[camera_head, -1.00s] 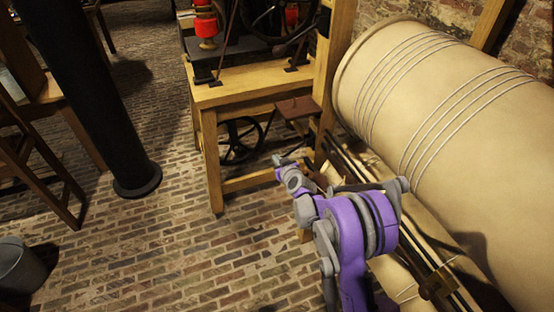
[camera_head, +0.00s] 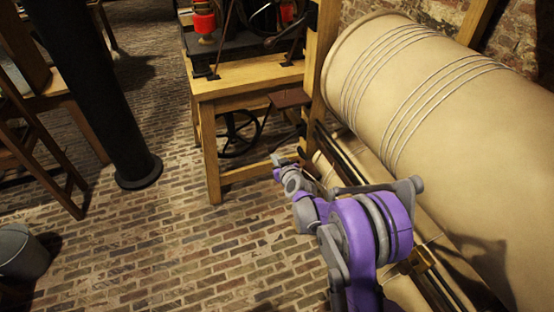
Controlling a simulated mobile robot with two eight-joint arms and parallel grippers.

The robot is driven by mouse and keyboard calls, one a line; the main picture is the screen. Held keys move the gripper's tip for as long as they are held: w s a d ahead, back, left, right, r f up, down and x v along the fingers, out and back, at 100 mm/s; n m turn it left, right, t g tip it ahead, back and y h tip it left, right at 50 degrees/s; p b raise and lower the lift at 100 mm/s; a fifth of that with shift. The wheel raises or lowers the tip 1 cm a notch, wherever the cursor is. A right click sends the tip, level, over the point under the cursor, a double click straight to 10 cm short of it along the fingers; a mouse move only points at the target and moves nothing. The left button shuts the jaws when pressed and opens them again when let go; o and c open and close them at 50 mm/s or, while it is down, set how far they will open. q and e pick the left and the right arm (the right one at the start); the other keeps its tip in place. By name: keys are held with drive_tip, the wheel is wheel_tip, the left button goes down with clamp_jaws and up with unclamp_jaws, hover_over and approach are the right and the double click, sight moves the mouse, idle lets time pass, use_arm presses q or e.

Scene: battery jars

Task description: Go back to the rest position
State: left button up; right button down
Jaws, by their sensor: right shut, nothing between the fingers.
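My right arm, purple and grey, reaches up from the bottom right of the head view. My right gripper (camera_head: 276,160) is small in the view, at the arm's far end near the front of the wooden bench. It is shut and empty. My left gripper is not in view. No battery jars can be made out.
A large tan wire-bound cylinder (camera_head: 450,140) fills the right side, close beside my right arm. A wooden bench (camera_head: 245,85) with machinery stands ahead. A black column (camera_head: 95,100) and a grey bucket (camera_head: 20,255) are at left. The brick floor (camera_head: 170,245) between is clear.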

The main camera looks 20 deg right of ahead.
drive_tip(key=shift+w, duration=0.15)
drive_tip(key=s+a+r+g+y+p, duration=0.1)
drive_tip(key=s+a+r+g+p, duration=0.15)
drive_tip(key=s+r, duration=0.5)
drive_tip(key=s+a+r+g+y+p, duration=0.15)
drive_tip(key=s+a+r, duration=0.3)
drive_tip(key=s, duration=0.65)
drive_tip(key=s+d+g+h+p, duration=0.1)
drive_tip(key=s+g+p, duration=0.3)
drive_tip(key=s, duration=1.8)
drive_tip(key=shift+s+r+m+g+h, duration=0.3)
drive_tip(key=shift+s+r+m+h, duration=0.1)
drive_tip(key=shift+h, duration=0.45)
drive_tip(key=shift+d, duration=0.1)
